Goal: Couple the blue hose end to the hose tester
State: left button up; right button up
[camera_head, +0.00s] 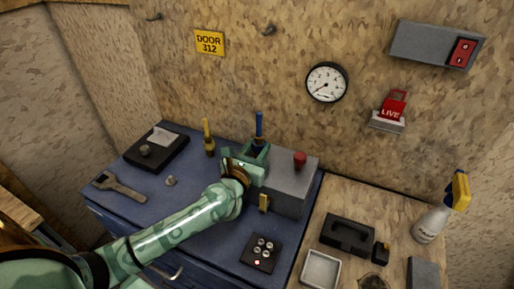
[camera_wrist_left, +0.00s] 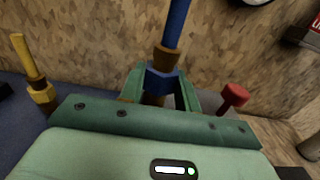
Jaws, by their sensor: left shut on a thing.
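The blue hose end (camera_head: 259,125) stands upright at the back of the blue bench top. In the left wrist view it shows as a blue hose with a brass collar and a blue nut (camera_wrist_left: 162,78). My left gripper (camera_head: 256,157) is shut on it, with one finger on each side of the nut. The grey box, apparently the hose tester (camera_head: 290,190), is just right of the gripper. It has a red knob (camera_head: 300,160) on top and a brass fitting (camera_head: 264,202) on its front. The lower end of the hose end is hidden by my gripper.
A yellow hose end (camera_head: 208,137) stands left of my gripper. A wrench (camera_head: 118,188), a black tray (camera_head: 156,151) and a black plate with several round pieces (camera_head: 259,254) lie on the bench. A spray bottle (camera_head: 435,218) stands at right. The front-left bench top is fairly clear.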

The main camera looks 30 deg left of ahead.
pick_arm(q)
jog(key=o, duration=1.1)
jog(key=shift+s, duration=0.1)
jog(key=s, duration=1.6)
jog(key=shift+d+b, duration=0.4)
jog(key=shift+d, duration=0.05)
jog(key=shift+s, duration=0.15)
